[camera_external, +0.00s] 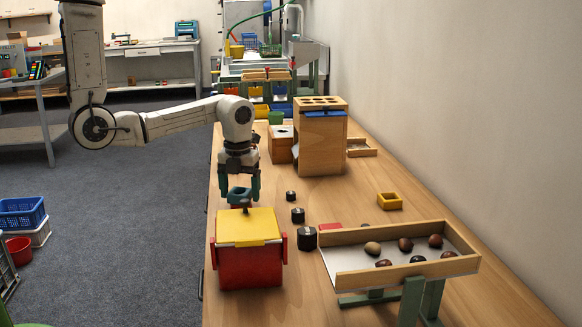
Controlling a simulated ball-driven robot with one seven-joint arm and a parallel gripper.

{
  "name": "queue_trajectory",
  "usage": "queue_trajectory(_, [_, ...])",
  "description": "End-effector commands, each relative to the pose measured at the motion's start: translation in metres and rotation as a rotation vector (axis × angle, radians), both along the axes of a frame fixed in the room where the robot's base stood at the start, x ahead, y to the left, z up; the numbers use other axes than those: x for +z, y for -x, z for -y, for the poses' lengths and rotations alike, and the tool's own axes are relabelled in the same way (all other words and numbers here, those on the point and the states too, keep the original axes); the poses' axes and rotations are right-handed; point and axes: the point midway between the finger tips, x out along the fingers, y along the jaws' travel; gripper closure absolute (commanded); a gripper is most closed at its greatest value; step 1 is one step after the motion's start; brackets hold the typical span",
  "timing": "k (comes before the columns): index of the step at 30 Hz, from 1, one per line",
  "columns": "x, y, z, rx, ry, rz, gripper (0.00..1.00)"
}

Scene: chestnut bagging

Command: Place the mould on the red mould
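My gripper (241,187), with dark teal fingers, is above the yellow lid (248,228) of a red box (249,268). A small blue mould (239,196) is between its fingertips, and the gripper looks shut on it. A bit of red shows just under the blue mould; I cannot tell what it belongs to. A flat red piece (330,226), which may be the red mould, lies on the table to the right, partly hidden by the tray. A yellow square mould (389,201) lies further right, away from the gripper.
Several black weights (298,215) stand between the red box and the red piece. A raised wooden tray (462,266) with chestnuts is at the front right. A tall wooden block stand (320,150) is behind. Table is clear around the yellow mould.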

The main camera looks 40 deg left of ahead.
Motion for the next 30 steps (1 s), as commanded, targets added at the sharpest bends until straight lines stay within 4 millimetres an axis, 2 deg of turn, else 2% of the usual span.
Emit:
queue_trajectory(7, [0.0,0.0,0.0,0.0,0.0,0.0,0.16])
queue_trajectory(11, [0.007,-0.001,0.0,0.0,0.001,0.003,0.16])
queue_trajectory(14, [0.021,-0.001,0.0,-0.001,0.001,0.005,0.16])
queue_trajectory(24, [0.089,-0.001,0.001,-0.002,0.001,0.005,0.16])
queue_trajectory(30, [0.115,-0.001,0.0,0.0,0.0,0.002,0.16])
